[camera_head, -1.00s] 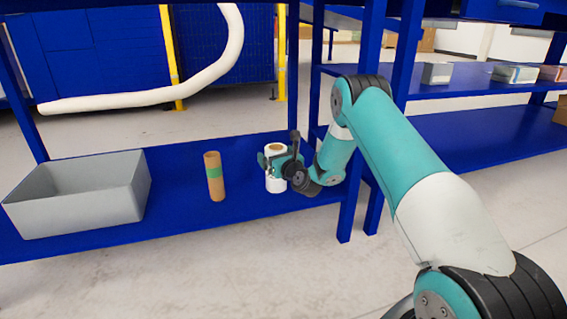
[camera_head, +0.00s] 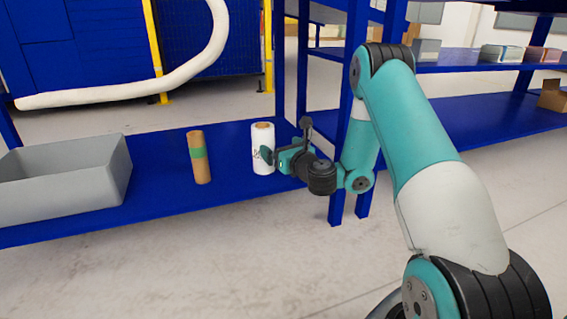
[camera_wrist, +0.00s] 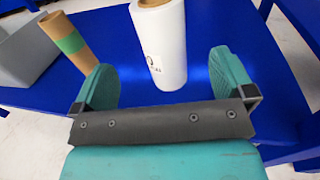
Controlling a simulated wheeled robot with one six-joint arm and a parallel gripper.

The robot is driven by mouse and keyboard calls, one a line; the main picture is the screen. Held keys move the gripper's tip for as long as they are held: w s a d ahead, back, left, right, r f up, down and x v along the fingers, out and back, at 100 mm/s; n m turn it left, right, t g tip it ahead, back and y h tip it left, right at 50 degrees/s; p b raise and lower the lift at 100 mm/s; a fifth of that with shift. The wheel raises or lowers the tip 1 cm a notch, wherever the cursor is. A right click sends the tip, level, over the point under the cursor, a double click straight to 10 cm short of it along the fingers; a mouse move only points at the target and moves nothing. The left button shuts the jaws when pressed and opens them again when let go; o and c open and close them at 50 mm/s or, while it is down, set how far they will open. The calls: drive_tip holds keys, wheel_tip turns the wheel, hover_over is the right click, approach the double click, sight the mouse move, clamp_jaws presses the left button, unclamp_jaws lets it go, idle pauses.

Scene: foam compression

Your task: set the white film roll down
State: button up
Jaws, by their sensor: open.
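The white film roll (camera_head: 262,149) stands upright on the blue shelf (camera_head: 228,180), with its brown core showing at the top. My gripper (camera_head: 280,156) is just right of and in front of the roll, with its fingers apart. In the wrist view the roll (camera_wrist: 163,45) stands beyond the fingertips, in line with the gap between the two teal fingers (camera_wrist: 168,82). The roll's top is cut off by the frame edge there. Nothing is held between the fingers.
A brown cardboard tube with a green band (camera_head: 199,158) stands upright left of the roll. A grey open bin (camera_head: 65,185) is at the shelf's left end. A blue post (camera_head: 340,170) rises close to my arm. The shelf between tube and roll is clear.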

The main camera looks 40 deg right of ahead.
drive_tip(key=s+a+r+n+g+y, duration=0.3)
drive_tip(key=a+n+y, duration=0.1)
drive_tip(key=a+n, duration=0.45)
drive_tip(key=s+a+r+n+g+y, duration=0.2)
drive_tip(key=s+a+n+y, duration=0.15)
drive_tip(key=a+n, duration=0.45)
drive_tip(key=s+a+r+n+g+y, duration=0.25)
drive_tip(key=a+n+y, duration=0.35)
drive_tip(key=a, duration=0.4)
drive_tip(key=s+a+n+g+h, duration=0.1)
drive_tip(key=s+a+n+g, duration=0.2)
drive_tip(key=s+n, duration=0.3)
drive_tip(key=s+a+n+g+h, duration=0.2)
drive_tip(key=s+a+n+g, duration=0.15)
drive_tip(key=s+n, duration=0.25)
drive_tip(key=s+d+n+g+h, duration=0.2)
drive_tip(key=s+n, duration=0.3)
drive_tip(key=s, duration=0.2)
drive_tip(key=s+d+n+g+h, duration=0.2)
drive_tip(key=s+n, duration=0.2)
drive_tip(key=s, duration=0.3)
drive_tip(key=shift+d+n+h+b, duration=0.35)
wheel_tip(320, 180, up, 67)
drive_tip(key=p, duration=6.7)
drive_tip(key=shift+r, duration=0.15)
